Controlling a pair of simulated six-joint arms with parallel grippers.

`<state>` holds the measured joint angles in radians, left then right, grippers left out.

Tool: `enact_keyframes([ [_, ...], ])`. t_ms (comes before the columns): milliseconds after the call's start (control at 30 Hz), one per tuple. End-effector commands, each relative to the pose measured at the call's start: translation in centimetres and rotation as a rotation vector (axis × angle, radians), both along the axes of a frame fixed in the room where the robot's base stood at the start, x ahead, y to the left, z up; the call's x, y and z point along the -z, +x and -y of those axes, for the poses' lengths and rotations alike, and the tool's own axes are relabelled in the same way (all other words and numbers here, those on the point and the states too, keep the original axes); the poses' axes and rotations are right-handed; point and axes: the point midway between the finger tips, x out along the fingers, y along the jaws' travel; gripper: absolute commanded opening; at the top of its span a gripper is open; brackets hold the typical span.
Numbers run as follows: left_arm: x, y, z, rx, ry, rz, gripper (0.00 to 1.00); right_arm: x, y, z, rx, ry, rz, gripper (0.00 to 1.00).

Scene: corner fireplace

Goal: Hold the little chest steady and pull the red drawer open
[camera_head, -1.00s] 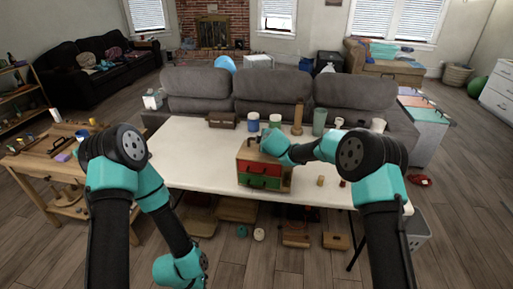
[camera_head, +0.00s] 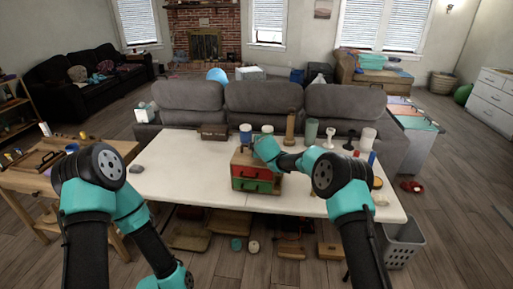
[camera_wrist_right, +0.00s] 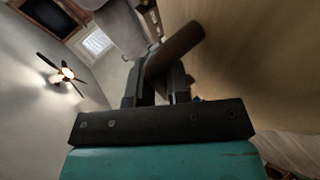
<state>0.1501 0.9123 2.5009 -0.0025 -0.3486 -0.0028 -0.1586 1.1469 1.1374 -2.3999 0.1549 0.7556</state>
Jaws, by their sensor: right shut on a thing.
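The little wooden chest (camera_head: 278,183) stands upright on the white table in the head view. Its red drawer (camera_head: 246,172) is above a green drawer (camera_head: 250,186), and both look closed. My right gripper (camera_head: 255,145) is at the top of the chest; its fingers are mostly hidden there by my own arm. In the right wrist view the right gripper (camera_wrist_right: 157,88) is shut on a dark brown bar (camera_wrist_right: 175,48). I cannot tell whether the bar is part of the chest. My left arm bends down at the lower left, and its gripper is out of frame.
Small items lie at the right. A wooden side table (camera_head: 50,185) is at the left.

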Motion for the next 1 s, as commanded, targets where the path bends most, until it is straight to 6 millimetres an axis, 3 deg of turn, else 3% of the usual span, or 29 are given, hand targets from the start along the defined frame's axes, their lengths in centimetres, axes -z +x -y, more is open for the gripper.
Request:
enact_keyframes([
  [400,0.0,0.0,0.0,0.0,0.0,0.0,0.0,1.1,0.0,0.0,0.001,-0.001,0.001,0.0],
  [1000,0.0,0.0,0.0,0.0,0.0,0.0,0.0,1.3,0.0,0.0,0.0,-0.001,0.001,0.0],
])
